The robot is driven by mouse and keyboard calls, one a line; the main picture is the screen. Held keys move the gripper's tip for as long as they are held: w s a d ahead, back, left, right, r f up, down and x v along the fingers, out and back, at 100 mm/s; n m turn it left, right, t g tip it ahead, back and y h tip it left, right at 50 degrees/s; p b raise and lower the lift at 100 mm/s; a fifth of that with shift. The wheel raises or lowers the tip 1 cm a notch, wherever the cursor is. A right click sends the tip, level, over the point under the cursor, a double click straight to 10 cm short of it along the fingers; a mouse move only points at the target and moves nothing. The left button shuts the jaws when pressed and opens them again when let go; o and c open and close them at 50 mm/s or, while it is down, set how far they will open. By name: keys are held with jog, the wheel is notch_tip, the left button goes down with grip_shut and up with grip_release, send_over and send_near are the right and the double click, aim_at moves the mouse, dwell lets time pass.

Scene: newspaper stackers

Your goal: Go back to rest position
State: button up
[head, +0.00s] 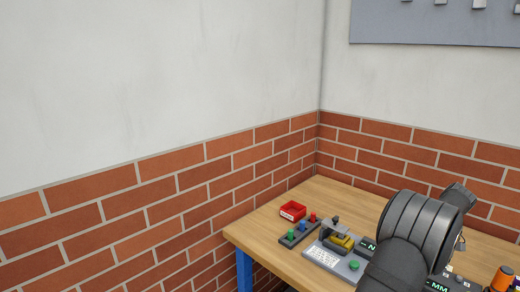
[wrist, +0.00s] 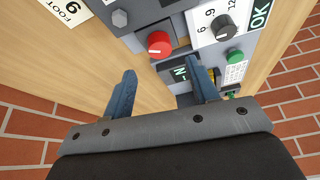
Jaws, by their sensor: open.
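My gripper (wrist: 164,84) shows in the wrist view with its two blue fingers spread wide apart. Nothing is held between them; bare wooden tabletop and part of a grey control unit show behind the gap. The right finger overlaps the unit near a small "N" display (wrist: 180,72). A red knob (wrist: 159,43) lies beyond the fingertips, and I cannot tell the exact gap. In the head view, my dark arm covers the right part of the table, and the fingers cannot be made out.
The wooden table (head: 262,232) stands in a brick-walled corner. On it are a red tray (head: 292,210), a strip with coloured pegs, a yellow piece (head: 340,243) in a grey device, and an orange cylinder (head: 502,278). The wrist view shows a dark knob (wrist: 223,27) and green button (wrist: 235,56).

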jog(key=x, duration=0.6)
jog(key=shift+w+a+f, duration=0.1)
jog(key=shift+a+f, duration=0.1)
jog(key=shift+f, duration=0.1)
jog(key=m+h, duration=0.1)
jog(key=m, duration=0.2)
jog(key=shift+r+m+t, duration=0.2)
jog(key=shift+m+t, duration=0.1)
jog(key=shift+t, duration=0.1)
jog(key=m+h, duration=0.1)
jog(key=m, duration=0.2)
jog(key=m+h, duration=0.1)
jog(key=m, duration=0.1)
jog(key=shift+a+m, duration=0.15)
jog(key=shift+m, duration=0.25)
jog(key=shift+a+m+h, duration=0.15)
jog(key=shift+m+h, duration=0.85)
jog(key=shift+m, duration=1.1)
jog(key=shift+m+g+h, duration=0.35)
jog(key=shift+m+g, duration=0.1)
jog(key=shift+m, duration=0.8)
jog(key=shift+m+g+h, duration=0.35)
jog(key=shift+m+g, duration=0.1)
jog(key=shift+m, duration=0.8)
jog(key=shift+o, duration=0.3)
